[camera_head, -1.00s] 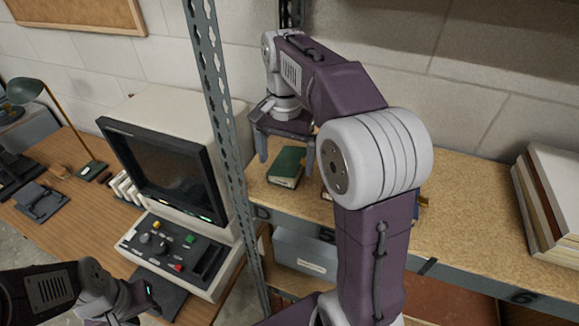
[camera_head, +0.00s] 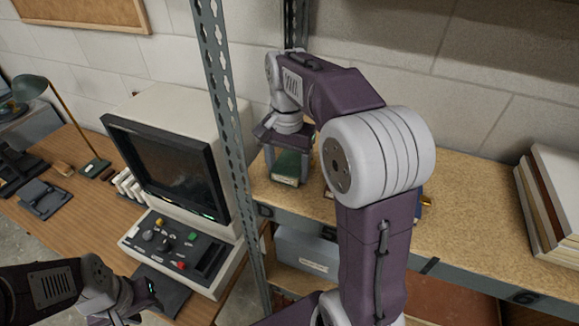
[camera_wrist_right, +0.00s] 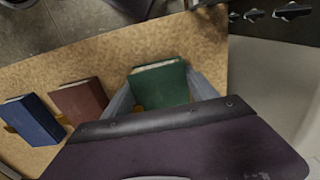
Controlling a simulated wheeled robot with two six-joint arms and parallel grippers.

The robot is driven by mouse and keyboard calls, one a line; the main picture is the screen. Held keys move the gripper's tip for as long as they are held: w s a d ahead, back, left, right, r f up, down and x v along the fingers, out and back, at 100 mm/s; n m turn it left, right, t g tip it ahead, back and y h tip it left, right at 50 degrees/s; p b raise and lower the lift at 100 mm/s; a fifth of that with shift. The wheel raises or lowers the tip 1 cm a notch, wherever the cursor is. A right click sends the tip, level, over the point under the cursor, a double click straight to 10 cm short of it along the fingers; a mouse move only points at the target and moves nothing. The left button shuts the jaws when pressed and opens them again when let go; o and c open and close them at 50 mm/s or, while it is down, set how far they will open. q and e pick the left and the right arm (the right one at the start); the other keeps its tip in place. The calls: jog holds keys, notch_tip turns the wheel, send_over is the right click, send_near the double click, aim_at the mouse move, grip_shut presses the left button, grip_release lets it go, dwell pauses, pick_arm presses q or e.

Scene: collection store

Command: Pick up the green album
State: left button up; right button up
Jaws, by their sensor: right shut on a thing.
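The album appears to rest on the board still. My left gripper (camera_head: 146,297) is at the lower left in front of the console desk, away from the shelf; its fingers are too unclear to judge.
A perforated metal upright (camera_head: 226,120) stands close left of my right gripper. A stack of large volumes (camera_head: 550,205) stands at the right.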

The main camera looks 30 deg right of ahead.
aim_at(288, 166)
jog(key=shift+r, duration=0.4)
notch_tip(288, 166, up, 3)
jog(key=shift+f, duration=0.1)
jog(key=s+a+r+b, duration=0.2)
jog(key=s+a+r, duration=0.2)
jog(key=s+r, duration=0.3)
jog(key=s, duration=0.3)
jog(key=shift+s, duration=0.25)
jog(key=shift+s+r, duration=0.15)
jog(key=shift+s, duration=0.05)
